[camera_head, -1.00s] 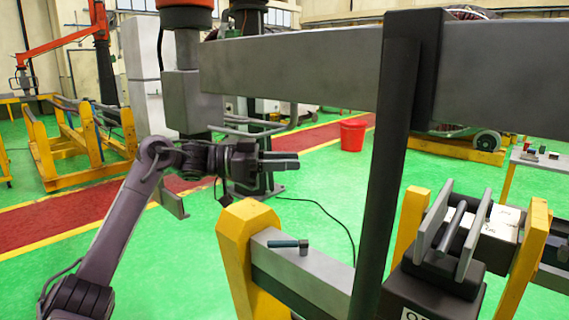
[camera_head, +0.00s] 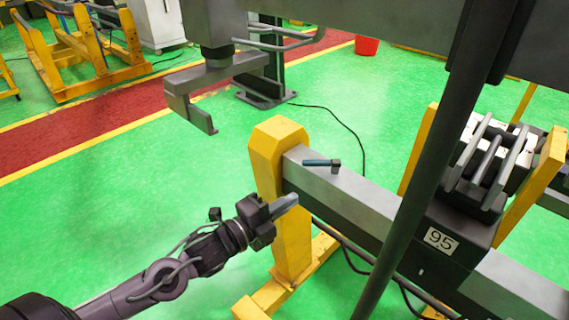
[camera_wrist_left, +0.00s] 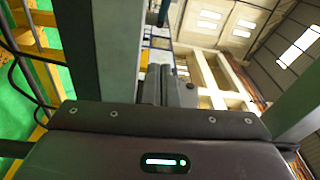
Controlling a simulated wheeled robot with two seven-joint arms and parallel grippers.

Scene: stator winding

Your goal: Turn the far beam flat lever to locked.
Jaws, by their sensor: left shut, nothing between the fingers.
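The flat lever (camera_head: 318,163) is a short blue-grey handle with a dark block at its right end. It lies on top of the grey beam (camera_head: 365,195), near the beam's far end by the yellow post, with the handle pointing left. My left gripper (camera_head: 290,201) is shut and empty, below and left of the lever, close to the beam's side and apart from the lever. In the left wrist view my shut fingers (camera_wrist_left: 155,85) point away past a grey bar; I cannot make out the lever there. My right gripper is not in view.
A yellow post (camera_head: 275,150) stands at the beam's far end. A dark upright bar (camera_head: 440,150) crosses the right side, before a black block labelled 95 (camera_head: 440,240). A grey hooked arm (camera_head: 205,85) hangs above left.

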